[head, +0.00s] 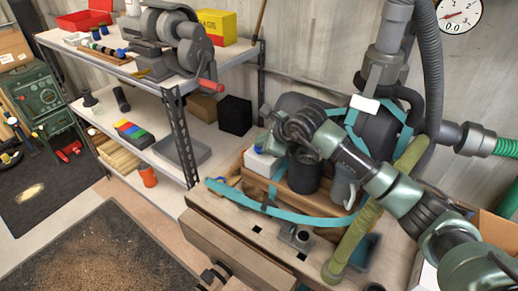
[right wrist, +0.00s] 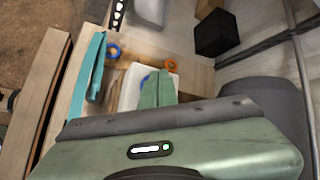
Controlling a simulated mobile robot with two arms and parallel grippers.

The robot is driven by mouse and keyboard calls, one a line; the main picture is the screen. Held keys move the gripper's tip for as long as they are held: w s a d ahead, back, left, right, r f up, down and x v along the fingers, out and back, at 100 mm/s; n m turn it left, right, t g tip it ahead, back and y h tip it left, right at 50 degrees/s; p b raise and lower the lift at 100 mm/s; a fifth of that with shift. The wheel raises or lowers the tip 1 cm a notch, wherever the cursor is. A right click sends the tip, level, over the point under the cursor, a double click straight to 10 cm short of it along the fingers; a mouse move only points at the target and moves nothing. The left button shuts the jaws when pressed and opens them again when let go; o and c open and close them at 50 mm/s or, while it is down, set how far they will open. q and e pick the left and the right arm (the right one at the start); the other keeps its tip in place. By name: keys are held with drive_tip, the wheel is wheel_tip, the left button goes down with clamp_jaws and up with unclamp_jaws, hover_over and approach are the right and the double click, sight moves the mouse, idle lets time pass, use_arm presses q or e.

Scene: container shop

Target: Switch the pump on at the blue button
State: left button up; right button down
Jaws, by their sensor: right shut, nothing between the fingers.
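A white box (head: 262,165) stands at the left end of the wooden crate on the workbench, beside the dark pump (head: 303,172). In the right wrist view the white box (right wrist: 132,88) lies just beyond my fingers. A blue button (right wrist: 147,80) shows on it, partly hidden behind the fingertips. My right gripper (head: 264,143) is shut and empty, held over the white box. In the right wrist view the green fingers (right wrist: 158,88) overlap the button; I cannot tell whether they touch it. My left gripper is not in view.
A teal strap (head: 270,211) runs across the front of the crate. A green hose (head: 360,220) hangs before the bench. A shelf (head: 172,80) with a grinder stands to the left. A black cube (head: 235,115) is behind. A gauge (head: 459,13) hangs upper right.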

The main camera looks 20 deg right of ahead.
drive_tip(key=shift+s+f+b, duration=0.2)
drive_tip(key=shift+f+b, duration=0.25)
drive_tip(key=shift+f, duration=0.1)
drive_tip(key=shift+s+f+b, duration=0.2)
drive_tip(key=shift+f+b, duration=0.25)
drive_tip(key=shift+f, duration=0.05)
idle(0.8)
idle(0.4)
drive_tip(key=shift+w+d+r, duration=0.1)
drive_tip(key=shift+w+r, duration=0.05)
drive_tip(key=shift+r, duration=0.35)
drive_tip(key=shift+w+r+p, duration=0.15)
drive_tip(key=shift+r+p, duration=0.4)
drive_tip(key=shift+r, duration=1.05)
drive_tip(key=shift+w+r+p, duration=0.15)
drive_tip(key=shift+r+p, duration=0.4)
drive_tip(key=shift+r, duration=1.05)
drive_tip(key=shift+d, duration=0.1)
